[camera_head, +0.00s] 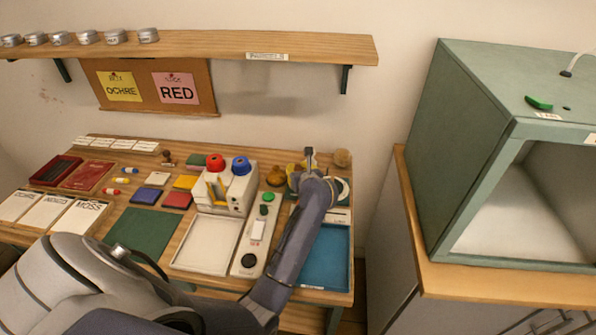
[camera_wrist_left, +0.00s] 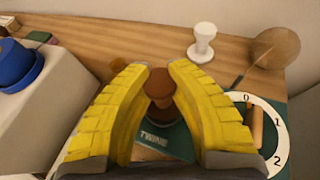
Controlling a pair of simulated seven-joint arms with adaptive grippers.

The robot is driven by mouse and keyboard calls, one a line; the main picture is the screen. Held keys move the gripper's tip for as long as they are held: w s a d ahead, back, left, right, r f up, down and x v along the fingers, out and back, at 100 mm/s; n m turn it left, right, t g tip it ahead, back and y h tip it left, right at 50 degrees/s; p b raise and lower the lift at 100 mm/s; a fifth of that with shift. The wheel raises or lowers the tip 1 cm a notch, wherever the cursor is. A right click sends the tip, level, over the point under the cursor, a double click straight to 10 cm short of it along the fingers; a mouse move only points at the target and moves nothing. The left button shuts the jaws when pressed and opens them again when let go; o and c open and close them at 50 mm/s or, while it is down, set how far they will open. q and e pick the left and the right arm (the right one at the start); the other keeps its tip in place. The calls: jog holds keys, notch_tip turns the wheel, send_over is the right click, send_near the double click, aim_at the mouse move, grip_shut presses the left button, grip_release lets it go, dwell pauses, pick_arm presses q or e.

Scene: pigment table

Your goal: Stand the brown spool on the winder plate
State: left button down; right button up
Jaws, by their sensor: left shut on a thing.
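My left gripper (camera_head: 296,169) is over the back right of the table. In the left wrist view its yellow fingers (camera_wrist_left: 160,80) are closed around the brown spool (camera_wrist_left: 160,88), with the spool's round top showing between the tips. Beneath and in front of the spool is a dark green plate (camera_wrist_left: 178,140) with a label that seems to read TWINE. I cannot tell whether the spool's base touches it. A white numbered dial (camera_wrist_left: 278,150) with a tan peg sits to the right. In the head view the gripper hides the spool. My right gripper is not in view.
A white knobbed piece (camera_wrist_left: 203,42) and a wooden ball (camera_wrist_left: 275,47) stand behind. The pale machine with red and blue tops (camera_head: 227,188) is left of the gripper, with an amber-brown object (camera_head: 276,176) between. A blue tray (camera_head: 328,262) lies in front.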

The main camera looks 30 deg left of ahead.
pick_arm(q)
jog(key=shift+f, duration=0.25)
jog(key=shift+f, duration=0.15)
jog(key=c, duration=1.3)
grip_release()
jog(key=shift+v, duration=3.8)
